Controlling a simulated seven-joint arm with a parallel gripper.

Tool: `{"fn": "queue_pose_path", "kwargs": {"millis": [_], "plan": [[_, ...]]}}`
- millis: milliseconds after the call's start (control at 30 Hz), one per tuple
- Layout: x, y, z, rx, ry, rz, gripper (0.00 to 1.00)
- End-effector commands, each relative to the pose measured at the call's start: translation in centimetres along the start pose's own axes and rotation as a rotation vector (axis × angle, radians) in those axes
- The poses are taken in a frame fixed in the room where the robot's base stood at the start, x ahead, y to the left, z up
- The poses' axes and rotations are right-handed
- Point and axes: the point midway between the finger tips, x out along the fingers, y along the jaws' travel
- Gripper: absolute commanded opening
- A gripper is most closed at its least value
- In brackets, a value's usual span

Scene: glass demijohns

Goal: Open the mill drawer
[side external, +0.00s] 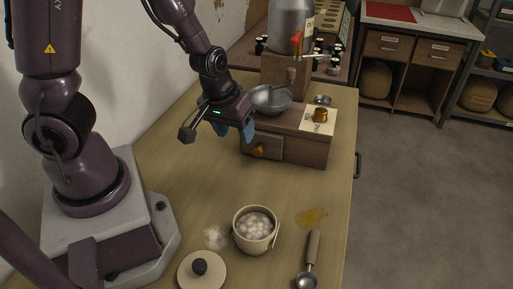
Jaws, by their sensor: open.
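The mill (313,150) is a brown wooden box on the far part of the table, with a metal bowl (271,98) on top. Its drawer (264,146) is in the front left face and looks closed, with a small brass-coloured knob (258,151). My gripper (236,134) is open, with blue fingers pointing down. In the picture it is just left of the mill, above and left of the knob. Whether a finger touches the mill cannot be told from this view. I see nothing between the fingers.
A pot of white balls (255,228), a lid with a black knob (201,271) and a scoop (311,262) are at the table's near end. An amber spill (311,217) lies beside the pot. The table (185,185) is clear between my base and the mill.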

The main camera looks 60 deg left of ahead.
Motion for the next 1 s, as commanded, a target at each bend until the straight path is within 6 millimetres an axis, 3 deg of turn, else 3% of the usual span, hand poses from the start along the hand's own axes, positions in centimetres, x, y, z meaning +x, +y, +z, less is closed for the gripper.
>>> {"fn": "queue_pose_path", "kwargs": {"millis": [100,200,667,1000], "plan": [[0.2,-0.6,-2.1,-0.098,0.11,0.002,0.54],[0.1,-0.4,-3.0,-0.127,0.159,0.014,0.54],[2.6,-0.5,-3.5,-0.137,0.166,0.015,0.54],[8.2,-0.4,-4.4,-0.133,0.163,0.017,0.54]]}}
